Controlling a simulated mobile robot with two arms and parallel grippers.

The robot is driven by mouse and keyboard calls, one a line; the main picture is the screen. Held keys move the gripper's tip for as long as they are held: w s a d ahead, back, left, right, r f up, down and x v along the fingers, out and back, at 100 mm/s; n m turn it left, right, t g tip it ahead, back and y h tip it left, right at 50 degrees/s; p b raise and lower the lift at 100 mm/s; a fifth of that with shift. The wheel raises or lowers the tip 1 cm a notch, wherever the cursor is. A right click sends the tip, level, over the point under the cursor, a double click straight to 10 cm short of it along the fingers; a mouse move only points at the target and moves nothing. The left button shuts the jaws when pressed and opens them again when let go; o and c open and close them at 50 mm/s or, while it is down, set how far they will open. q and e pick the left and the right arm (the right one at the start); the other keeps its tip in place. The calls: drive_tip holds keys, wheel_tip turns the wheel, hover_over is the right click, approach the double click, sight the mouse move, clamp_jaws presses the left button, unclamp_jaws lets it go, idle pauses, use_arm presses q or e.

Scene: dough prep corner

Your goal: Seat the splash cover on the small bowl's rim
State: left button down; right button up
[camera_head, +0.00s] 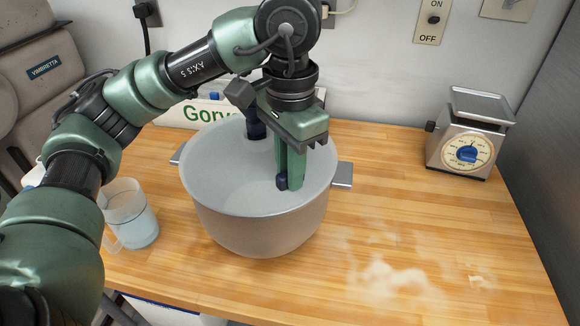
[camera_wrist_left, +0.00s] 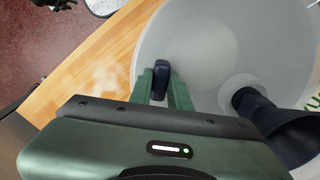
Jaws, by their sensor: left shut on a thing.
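The splash cover (camera_head: 225,180) is a pale, see-through disc over the top of the bowl. It has a dark blue chute (camera_head: 256,128) and a small dark blue grip tab near its edge. The bowl (camera_head: 262,235) is metal, upright on the counter, with flat side handles. The cover's outline nearly matches the rim; I cannot tell whether it touches all round. My left gripper (camera_head: 288,182) points down and is shut on the cover's tab. In the left wrist view the tab (camera_wrist_left: 161,80) sits between the green fingers, and the cover (camera_wrist_left: 205,50) extends right. My right gripper is out of view.
A clear measuring jug (camera_head: 130,215) with pale liquid stands left of the bowl. A kitchen scale (camera_head: 468,140) stands at the back right. Flour (camera_head: 390,278) dusts the wooden counter (camera_head: 400,215), otherwise clear at right.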

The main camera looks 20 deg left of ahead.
use_arm(q)
drive_tip(key=shift+f, duration=0.1)
drive_tip(key=c, duration=1.3)
unclamp_jaws()
drive_tip(key=shift+o, duration=0.2)
wheel_tip(320, 180, up, 8)
drive_tip(key=p, duration=0.7)
